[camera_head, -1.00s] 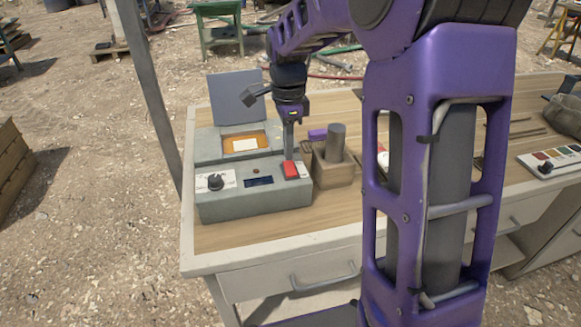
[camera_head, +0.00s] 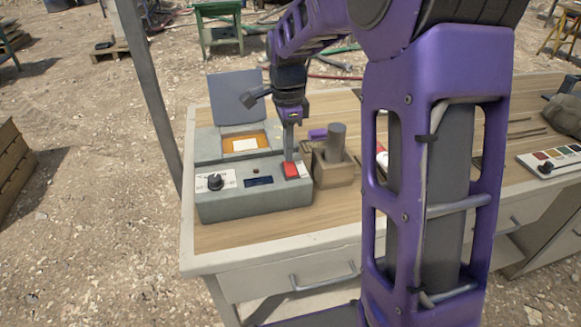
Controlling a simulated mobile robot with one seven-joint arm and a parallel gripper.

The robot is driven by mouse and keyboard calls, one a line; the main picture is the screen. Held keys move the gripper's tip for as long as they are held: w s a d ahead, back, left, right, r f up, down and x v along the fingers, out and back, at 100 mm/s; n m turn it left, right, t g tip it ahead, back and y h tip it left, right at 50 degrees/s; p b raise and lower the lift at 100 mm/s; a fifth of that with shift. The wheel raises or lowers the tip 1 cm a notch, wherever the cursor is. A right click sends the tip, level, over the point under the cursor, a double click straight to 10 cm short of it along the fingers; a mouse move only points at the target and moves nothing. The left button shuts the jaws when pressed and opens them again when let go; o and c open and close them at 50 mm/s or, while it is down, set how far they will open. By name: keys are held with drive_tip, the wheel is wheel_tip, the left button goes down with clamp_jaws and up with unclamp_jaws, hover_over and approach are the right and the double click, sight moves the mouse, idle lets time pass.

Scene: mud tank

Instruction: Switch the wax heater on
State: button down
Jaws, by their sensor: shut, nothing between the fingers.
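The wax heater (camera_head: 255,203) is a grey box on the wooden-topped table, with its grey lid (camera_head: 237,98) raised at the back. An orange well with a pale block (camera_head: 245,145) shows under the lid. On its front part are a black knob (camera_head: 215,182), a small dark display (camera_head: 258,182) and a red rocker switch (camera_head: 291,171). My gripper (camera_head: 288,158) points down with its fingers shut and empty. The fingertips are at the far edge of the red switch and look to touch it; contact is hard to confirm. The switch's on or off state cannot be told.
A panel with coloured squares (camera_head: 553,160) lies at the far right. My arm hides the table's middle.

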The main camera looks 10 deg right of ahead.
drive_tip(key=shift+f, duration=0.75)
drive_tip(key=shift+r, duration=0.15)
drive_tip(key=shift+r+p, duration=2.8)
drive_tip(key=shift+r, duration=0.6)
